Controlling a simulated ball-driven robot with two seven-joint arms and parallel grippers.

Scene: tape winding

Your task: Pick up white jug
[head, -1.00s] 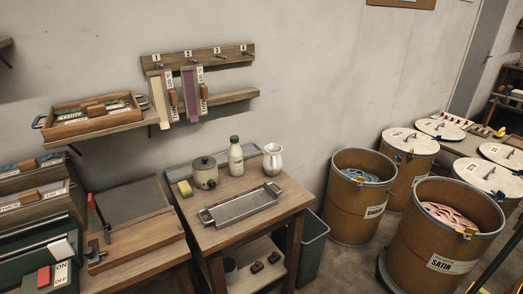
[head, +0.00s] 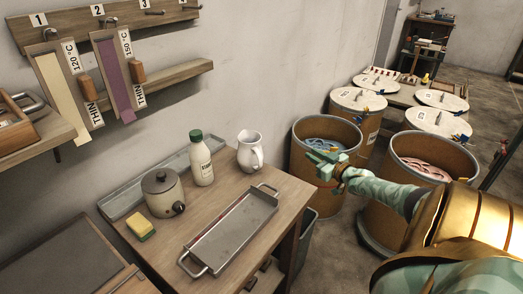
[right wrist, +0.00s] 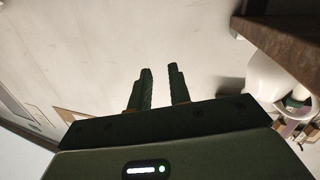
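The white jug (head: 250,150) stands upright on the wooden table (head: 172,232), near its back right corner, to the right of a green-capped bottle (head: 201,160). My right gripper (head: 314,164) is to the right of the jug and apart from it, in front of a brown drum in the picture. In the right wrist view its two fingers (right wrist: 162,84) are apart with nothing between them. A white rounded body, apparently the jug (right wrist: 266,76), shows at the right of that view beside a dark wooden edge. My left gripper is not in view.
A metal tray (head: 234,226) with handles lies in front of the jug. A grey pot (head: 163,192) and a yellow sponge (head: 140,227) are on the left. Brown drums (head: 323,140) stand right of the table. A shelf with hanging strips (head: 117,78) is on the wall.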

